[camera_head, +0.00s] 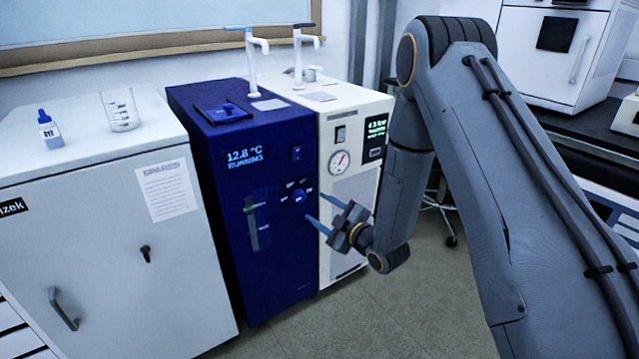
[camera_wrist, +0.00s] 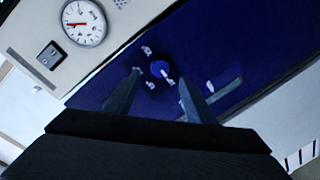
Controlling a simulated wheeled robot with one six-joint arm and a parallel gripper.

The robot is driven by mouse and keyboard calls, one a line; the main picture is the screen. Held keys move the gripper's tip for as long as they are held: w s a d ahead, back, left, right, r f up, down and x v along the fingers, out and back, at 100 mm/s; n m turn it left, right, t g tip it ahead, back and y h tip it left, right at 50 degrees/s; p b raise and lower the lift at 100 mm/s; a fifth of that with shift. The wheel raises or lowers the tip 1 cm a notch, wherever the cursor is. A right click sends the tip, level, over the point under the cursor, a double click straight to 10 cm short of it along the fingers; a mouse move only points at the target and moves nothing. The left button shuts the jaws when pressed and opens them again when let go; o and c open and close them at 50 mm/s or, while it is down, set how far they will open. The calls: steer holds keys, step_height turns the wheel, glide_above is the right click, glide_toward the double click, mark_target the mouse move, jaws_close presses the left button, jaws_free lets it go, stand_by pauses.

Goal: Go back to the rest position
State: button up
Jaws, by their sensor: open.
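My gripper (camera_head: 316,208) is open and empty in the head view, in front of the blue chiller (camera_head: 265,240), near its round knob (camera_head: 299,195). In the wrist view my gripper (camera_wrist: 160,98) shows its two fingers apart, with the blue knob (camera_wrist: 161,70) seen between and beyond them. Whether a fingertip touches the panel is hard to tell, but nothing is held. The chiller's display reads 12.8 °C RUNNING. My arm reaches in from the right side of the head view.
A white unit (camera_head: 352,190) with a round gauge (camera_head: 339,161) stands right of the chiller. A grey cabinet (camera_head: 110,245) on the left bears a dropper bottle (camera_head: 50,131) and a glass beaker (camera_head: 120,112). Open floor (camera_head: 370,320) lies in front. A dark bench (camera_head: 570,125) stands behind my arm.

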steer(key=s+d+r+m+g+h, duration=0.5)
steer(key=s+d+r+m+h, duration=0.15)
steer(key=s+r, duration=0.25)
steer(key=s+d+r+m+g+h, duration=0.1)
steer(key=s+r+m+g, duration=0.15)
steer(key=s, duration=0.75)
steer(key=s+d+r+m+g+h+p, duration=0.1)
steer(key=s+r+m+g, duration=0.15)
steer(key=s, duration=0.85)
steer(key=s+d+r+m+g+h, duration=0.1)
steer(key=s+r+m+g, duration=0.2)
steer(key=s, duration=0.7)
steer(key=d+r+m+p, duration=0.2)
steer(key=d+r+p, duration=0.7)
steer(key=p, duration=0.8)
steer(key=shift+w+r+p, duration=0.15)
steer(key=shift+r+p, duration=0.25)
steer(key=shift+r, duration=0.2)
